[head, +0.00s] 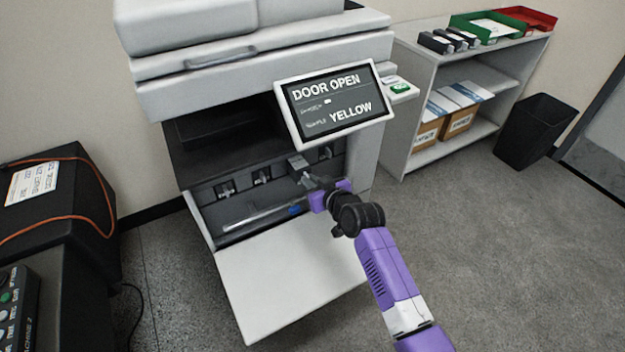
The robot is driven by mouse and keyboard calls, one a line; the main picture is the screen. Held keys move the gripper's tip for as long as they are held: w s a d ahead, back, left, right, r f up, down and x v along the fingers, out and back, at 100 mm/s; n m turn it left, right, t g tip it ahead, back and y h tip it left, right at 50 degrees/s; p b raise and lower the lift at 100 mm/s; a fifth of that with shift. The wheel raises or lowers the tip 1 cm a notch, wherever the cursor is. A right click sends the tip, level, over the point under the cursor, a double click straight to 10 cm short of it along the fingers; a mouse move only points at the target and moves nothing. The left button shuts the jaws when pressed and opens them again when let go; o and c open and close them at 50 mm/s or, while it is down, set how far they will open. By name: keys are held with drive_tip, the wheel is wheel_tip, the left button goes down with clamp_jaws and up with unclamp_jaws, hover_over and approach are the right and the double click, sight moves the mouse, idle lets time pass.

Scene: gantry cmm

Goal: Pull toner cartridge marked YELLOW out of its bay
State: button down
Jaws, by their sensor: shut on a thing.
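The printer (255,75) stands with its front door (290,275) folded down. Inside is a row of toner cartridges with small dark front handles, at left (226,189), middle-left (262,176) and far right (325,153). My gripper (308,180) is at the third cartridge from the left (297,162), shut on its front. That front is a grey block that seems to stand out a little from the row. My gripper hides its lower part. Colour markings on the cartridges are too small to read. The tilted screen (336,103) reads "DOOR OPEN" and "YELLOW".
The screen overhangs just above my gripper. A white shelf unit (412,100) with boxes and trays stands at right, beside a black bin (530,130). A black case (60,205) with an orange cable is at left. The floor at right is clear.

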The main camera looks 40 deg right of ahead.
drive_tip(key=shift+s+a, duration=0.1)
drive_tip(key=shift+s, duration=0.3)
drive_tip(key=c, duration=1.5)
unclamp_jaws()
drive_tip(key=shift+o, duration=0.2)
drive_tip(key=shift+s, duration=0.1)
drive_tip(key=v, duration=0.7)
drive_tip(key=shift+s+r+p, duration=0.15)
drive_tip(key=shift+s+p, duration=0.15)
drive_tip(key=shift+p, duration=0.05)
drive_tip(key=shift+a, duration=0.1)
